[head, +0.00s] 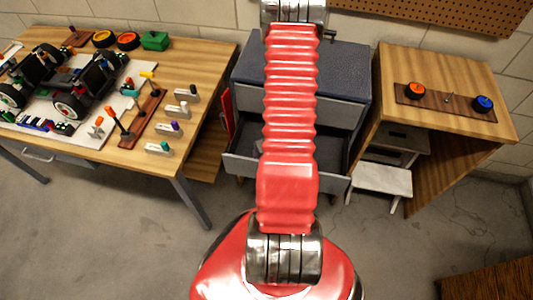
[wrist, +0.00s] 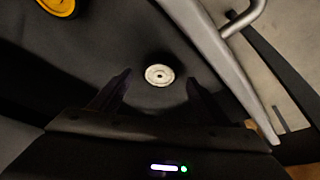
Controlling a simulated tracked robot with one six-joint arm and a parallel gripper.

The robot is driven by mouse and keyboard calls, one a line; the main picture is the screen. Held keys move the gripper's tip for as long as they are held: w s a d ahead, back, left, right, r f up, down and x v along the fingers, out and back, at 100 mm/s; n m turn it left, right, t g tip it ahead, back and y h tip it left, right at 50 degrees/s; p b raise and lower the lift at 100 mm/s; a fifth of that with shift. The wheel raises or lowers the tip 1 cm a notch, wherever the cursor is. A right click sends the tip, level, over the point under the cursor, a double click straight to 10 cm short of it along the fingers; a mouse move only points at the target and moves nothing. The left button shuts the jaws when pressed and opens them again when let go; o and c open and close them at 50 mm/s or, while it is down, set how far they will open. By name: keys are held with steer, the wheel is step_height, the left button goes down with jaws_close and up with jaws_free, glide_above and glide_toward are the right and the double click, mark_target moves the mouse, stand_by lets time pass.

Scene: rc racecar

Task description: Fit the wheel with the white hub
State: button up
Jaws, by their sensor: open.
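In the wrist view, a white round hub (wrist: 159,75) with a dark centre hole lies on a dark surface inside what looks like an open drawer. Its black tyre is hard to tell from the dark surroundings. My gripper (wrist: 157,83) is open, its two dark fingers on either side of the hub, without visible contact. How far the fingers are above the wheel I cannot tell. In the head view, the car chassis (head: 70,85) rests on a white board on the left workbench. My arm hides my gripper there.
A yellow-hub wheel (wrist: 62,5) lies at the wrist view's upper left. The grey drawer wall (wrist: 215,55) and its handle (wrist: 245,17) run along the right.

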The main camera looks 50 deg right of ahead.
steer(key=shift+x, duration=1.15)
steer(key=shift+c, duration=0.7)
steer(key=c, duration=1)
steer(key=shift+r, duration=0.15)
step_height(320, 180, up, 28)
stand_by(1.0)
steer(key=shift+w, duration=0.1)
stand_by(0.4)
